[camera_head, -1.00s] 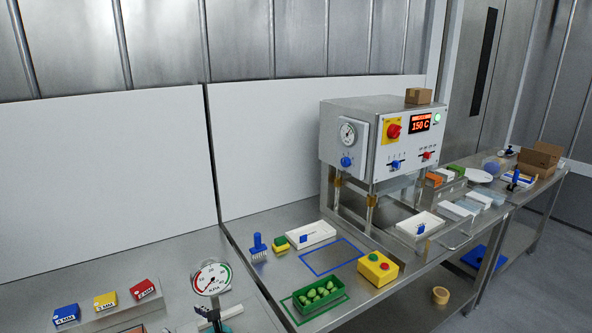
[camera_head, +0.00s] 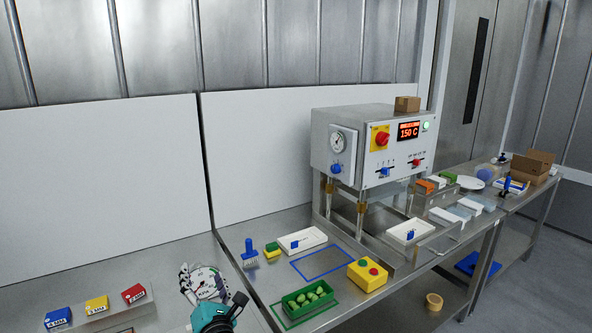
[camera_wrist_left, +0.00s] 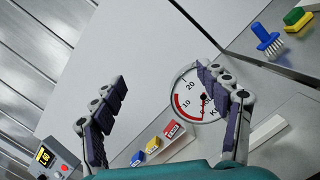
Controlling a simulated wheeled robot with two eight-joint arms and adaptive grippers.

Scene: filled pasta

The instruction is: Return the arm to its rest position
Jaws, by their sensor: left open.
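My left gripper (camera_head: 203,281) is at the bottom of the head view, raised in front of a round dial gauge (camera_head: 212,287), which it partly hides. In the left wrist view, the gripper's two dark-padded fingers (camera_wrist_left: 162,80) are spread wide apart, with nothing between them. The gauge (camera_wrist_left: 190,105) shows behind the right finger there, partly covered by it. My teal wrist shows at the lower edge of both views. My right gripper is in neither view.
A steel press (camera_head: 345,170) stands on the bench at centre right. In front of it are a green tray (camera_head: 287,307) of filled pasta, a yellow button box (camera_head: 367,275) and a blue brush (camera_head: 249,254). Blue, yellow and red boxes (camera_head: 97,304) sit at lower left.

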